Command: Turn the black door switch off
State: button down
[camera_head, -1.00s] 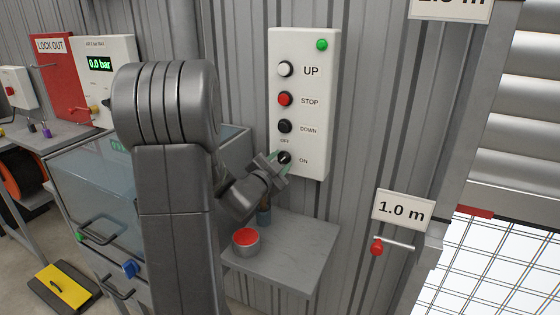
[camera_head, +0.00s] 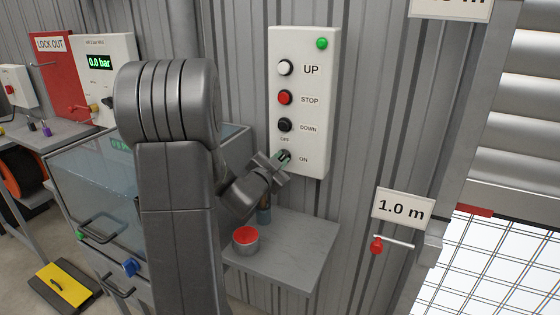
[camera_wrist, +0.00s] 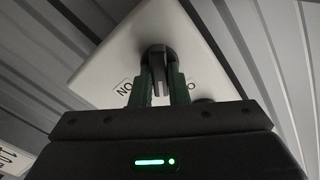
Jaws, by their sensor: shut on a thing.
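The black door switch (camera_head: 285,155) is the lowest control on the white panel (camera_head: 314,140), with OFF above it and ON to its right. My gripper (camera_head: 281,161) reaches it from the lower left and partly covers it. In the wrist view my gripper (camera_wrist: 160,85) has its green fingers on both sides of the switch's black handle (camera_wrist: 158,58), shut on it. The ON label (camera_wrist: 125,87) shows left of the fingers there; the other label is mostly hidden. The handle's exact pointing direction is hard to tell.
Above the switch are a black DOWN button (camera_head: 285,125), a red STOP button (camera_head: 285,97), a white UP button (camera_head: 285,67) and a green lamp (camera_head: 322,43). A grey shelf (camera_head: 290,250) below holds a red-topped tin (camera_head: 246,238).

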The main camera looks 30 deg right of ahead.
jog(key=n, duration=0.3)
jog(key=shift+n+p, duration=0.4)
jog(key=shift+w+n+p, duration=0.1)
jog(key=shift+n+p, duration=0.3)
jog(key=shift+n, duration=1.1)
jog(key=c, duration=1.4)
grip_release()
jog(key=shift+a, duration=0.1)
jog(key=b+v, duration=0.1)
jog(key=v, duration=1.2)
jog(key=shift+s+a+b, duration=0.25)
jog(key=shift+s+b, duration=0.05)
jog(key=shift+b, duration=0.05)
